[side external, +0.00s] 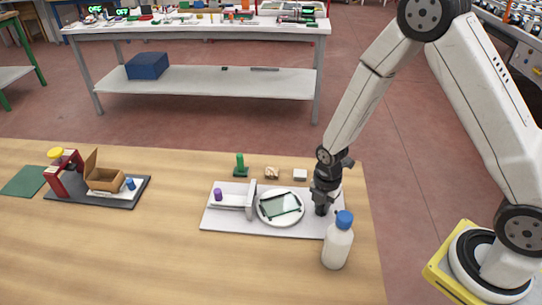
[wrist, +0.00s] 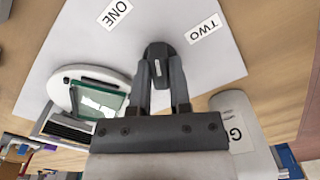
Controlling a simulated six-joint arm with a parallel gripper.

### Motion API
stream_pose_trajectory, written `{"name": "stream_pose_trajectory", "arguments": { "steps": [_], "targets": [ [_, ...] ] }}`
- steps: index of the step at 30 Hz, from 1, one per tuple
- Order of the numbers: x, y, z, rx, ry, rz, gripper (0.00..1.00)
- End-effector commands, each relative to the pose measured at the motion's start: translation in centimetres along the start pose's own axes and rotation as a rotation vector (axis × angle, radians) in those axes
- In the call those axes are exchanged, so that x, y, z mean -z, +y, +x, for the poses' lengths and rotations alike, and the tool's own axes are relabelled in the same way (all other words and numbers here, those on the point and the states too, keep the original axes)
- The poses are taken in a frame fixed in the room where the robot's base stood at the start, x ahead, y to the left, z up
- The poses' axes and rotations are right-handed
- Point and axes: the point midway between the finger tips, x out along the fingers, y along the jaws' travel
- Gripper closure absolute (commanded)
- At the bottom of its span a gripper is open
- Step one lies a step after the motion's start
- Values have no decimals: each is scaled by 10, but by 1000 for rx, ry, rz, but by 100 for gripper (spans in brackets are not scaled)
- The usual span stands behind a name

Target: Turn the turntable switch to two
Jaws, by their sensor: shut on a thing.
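The turntable switch is a dark knob (wrist: 158,50) with a small white mark, on the pale board (wrist: 222,68). The label ONE (wrist: 115,14) is up and left of it, and TWO (wrist: 203,28) is up and right. The knob's long axis runs roughly up the wrist view, between the labels; which setting it is on I cannot tell. My gripper (wrist: 163,85) is shut on the knob, a finger on each side. In the side view my gripper (side external: 322,208) is low over the board's right end and hides the knob. The white turntable (side external: 267,220) carries a green-framed glass pane (side external: 281,206).
A white bottle with a blue cap (side external: 337,246) stands close in front of my gripper. A grey upright fixture with a purple knob (side external: 218,194) is left of the turntable. Small items, including a green one (side external: 240,166), stand behind the board. The table's front left is clear.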

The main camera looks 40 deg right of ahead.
Motion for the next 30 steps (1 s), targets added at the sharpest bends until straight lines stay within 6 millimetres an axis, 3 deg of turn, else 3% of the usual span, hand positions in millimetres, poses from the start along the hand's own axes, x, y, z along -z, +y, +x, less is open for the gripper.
{"name": "stream_pose_trajectory", "arguments": {
  "steps": [30],
  "targets": [
    [0, 0, -1, -1, 0, 909, 100]
  ]
}}
